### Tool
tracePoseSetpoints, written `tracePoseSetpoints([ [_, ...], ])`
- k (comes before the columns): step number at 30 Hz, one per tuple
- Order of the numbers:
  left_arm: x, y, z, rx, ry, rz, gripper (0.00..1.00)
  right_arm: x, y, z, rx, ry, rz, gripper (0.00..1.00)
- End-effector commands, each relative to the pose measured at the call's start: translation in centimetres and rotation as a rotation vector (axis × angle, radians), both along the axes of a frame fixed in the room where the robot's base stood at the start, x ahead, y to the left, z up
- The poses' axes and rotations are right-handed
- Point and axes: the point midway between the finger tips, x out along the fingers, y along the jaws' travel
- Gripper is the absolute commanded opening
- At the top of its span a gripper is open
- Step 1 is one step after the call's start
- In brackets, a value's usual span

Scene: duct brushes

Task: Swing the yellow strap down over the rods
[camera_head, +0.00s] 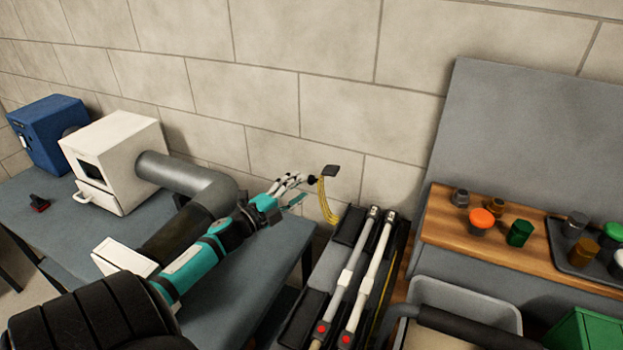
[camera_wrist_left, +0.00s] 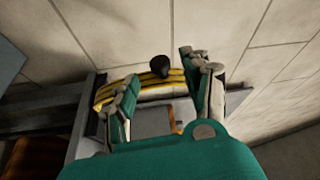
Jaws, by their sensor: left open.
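The yellow strap (camera_head: 328,205) stands raised behind the rods' holder, with a dark tab (camera_head: 330,170) at its top. In the left wrist view the strap (camera_wrist_left: 108,92) is yellow with dark lines and a black knob (camera_wrist_left: 160,66) shows above it. Two pale rods, a left rod (camera_head: 348,278) and a right rod (camera_head: 371,275), lie side by side in a black holder (camera_head: 300,318). My left gripper (camera_head: 298,186) is open just left of the strap; its fingers (camera_wrist_left: 160,92) stand apart with the strap showing between and behind them. Contact cannot be told. My right gripper is not seen.
A white machine (camera_head: 118,150) with a grey duct (camera_head: 185,178) and a blue box (camera_head: 48,130) stand on the left table. A wooden shelf (camera_head: 440,228) with coloured caps and a grey bin (camera_head: 465,295) lie right of the rods. A block wall is close behind the strap.

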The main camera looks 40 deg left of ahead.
Motion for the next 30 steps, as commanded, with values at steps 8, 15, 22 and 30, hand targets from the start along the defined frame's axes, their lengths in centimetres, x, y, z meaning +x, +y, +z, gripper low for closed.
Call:
tracePoseSetpoints([
  [8,4.1,-0.3,0.3,-0.001,-0.001,0.001,0.49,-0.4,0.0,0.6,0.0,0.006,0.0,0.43],
  [15,5.1,-0.4,0.3,0.0,0.001,0.001,0.49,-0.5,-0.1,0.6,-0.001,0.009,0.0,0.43],
  [22,5.1,-0.4,0.3,0.0,0.001,0.0,0.46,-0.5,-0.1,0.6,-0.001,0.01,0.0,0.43],
  [30,5.1,-0.4,0.3,0.0,0.001,0.0,0.11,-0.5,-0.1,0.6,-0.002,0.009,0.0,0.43],
])
